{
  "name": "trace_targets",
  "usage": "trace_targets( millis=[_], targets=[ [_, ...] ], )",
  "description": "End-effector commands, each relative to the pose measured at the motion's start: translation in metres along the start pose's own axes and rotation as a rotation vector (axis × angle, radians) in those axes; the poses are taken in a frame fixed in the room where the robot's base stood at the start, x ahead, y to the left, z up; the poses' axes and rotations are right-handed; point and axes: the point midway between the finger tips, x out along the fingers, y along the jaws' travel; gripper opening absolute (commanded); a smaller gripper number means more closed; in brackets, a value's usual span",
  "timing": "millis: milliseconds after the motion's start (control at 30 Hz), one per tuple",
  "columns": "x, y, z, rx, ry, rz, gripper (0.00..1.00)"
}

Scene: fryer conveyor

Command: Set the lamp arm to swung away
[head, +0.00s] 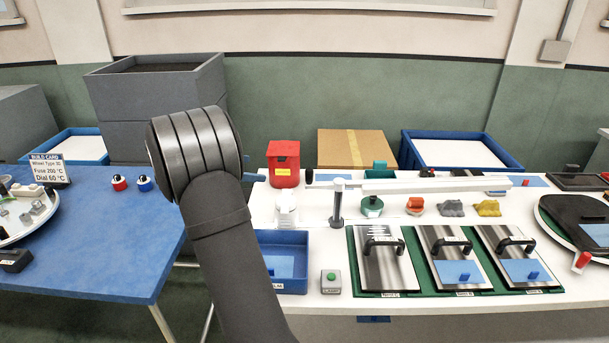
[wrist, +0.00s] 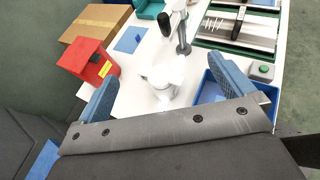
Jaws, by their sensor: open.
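The lamp arm (head: 435,185) is a long white bar that reaches right from a short grey post (head: 337,205) over the back of the white table. The post also shows near the top of the wrist view (wrist: 183,42). A small red piece (head: 525,183) shows by the bar's far right end. My gripper (wrist: 168,95) is open, its two blue fingers wide apart and nothing held. A white rounded object (wrist: 165,78) shows between and beyond the fingers; I cannot tell its distance from them. In the head view my arm hides most of the gripper.
A red box (head: 284,164) and a cardboard box (head: 355,148) stand at the back. A blue tray (head: 290,287) and a green button box (head: 331,282) sit at the front. Several handled metal plates (head: 383,262) lie to the right. A blue table (head: 100,245) stands left.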

Motion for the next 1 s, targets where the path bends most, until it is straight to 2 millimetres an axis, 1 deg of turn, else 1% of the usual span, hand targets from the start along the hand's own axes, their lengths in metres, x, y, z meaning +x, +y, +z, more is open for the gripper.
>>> trace_targets(
  millis=[33,133,200,267,400,500,633,767,833,1000],
  targets=[
    [0.001,-0.001,0.000,0.000,-0.003,0.000,0.88],
    [0.008,-0.006,-0.004,-0.004,-0.042,0.003,0.69],
    [0.017,-0.015,-0.010,-0.007,-0.103,0.015,0.55],
    [0.027,-0.024,-0.016,-0.013,-0.171,0.038,0.45],
    [0.046,-0.044,-0.033,-0.034,-0.313,0.135,0.45],
    [0.052,-0.055,-0.044,-0.050,-0.375,0.212,0.45],
    [0.055,-0.062,-0.054,-0.064,-0.410,0.284,0.45],
    [0.060,-0.062,-0.055,-0.065,-0.418,0.306,0.45],
    [0.068,-0.060,-0.052,-0.063,-0.418,0.303,0.45],
    [0.096,-0.051,-0.039,-0.063,-0.418,0.300,0.45]
  ],
)
